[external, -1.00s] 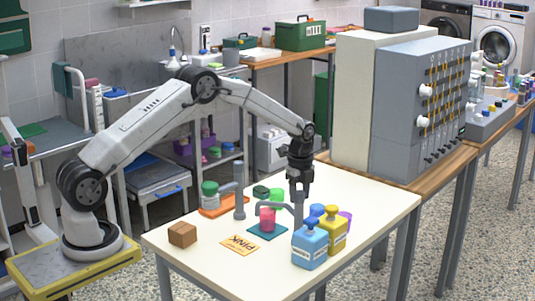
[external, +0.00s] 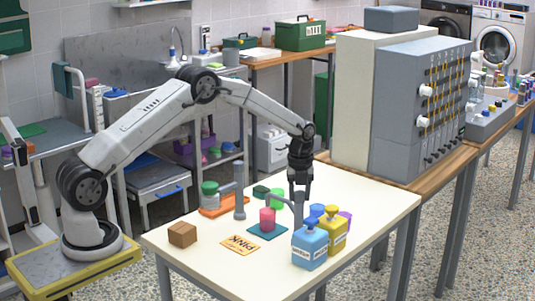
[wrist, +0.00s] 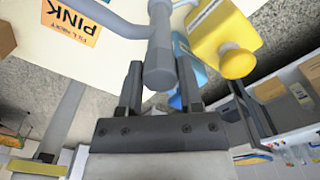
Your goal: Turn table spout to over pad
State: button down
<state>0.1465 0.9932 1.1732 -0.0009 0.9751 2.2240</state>
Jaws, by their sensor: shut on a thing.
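A grey table spout (external: 283,200) has an upright post at the right and a thin arm reaching left. In the wrist view, the fingers stand on both sides of the grey cylinder (wrist: 159,55), and the spout arm (wrist: 100,18) runs to the upper left. The pad is not clearly visible in the wrist view.
Blue (external: 309,246) and yellow (external: 333,235) bottles stand close in front and right of the post. A PINK card (external: 240,245) and brown block (external: 182,234) lie at front left.

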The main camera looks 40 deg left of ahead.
jog(key=shift+c, duration=1.2)
grip_release()
jog(key=shift+r, duration=0.1)
jog(key=shift+r, duration=3.85)
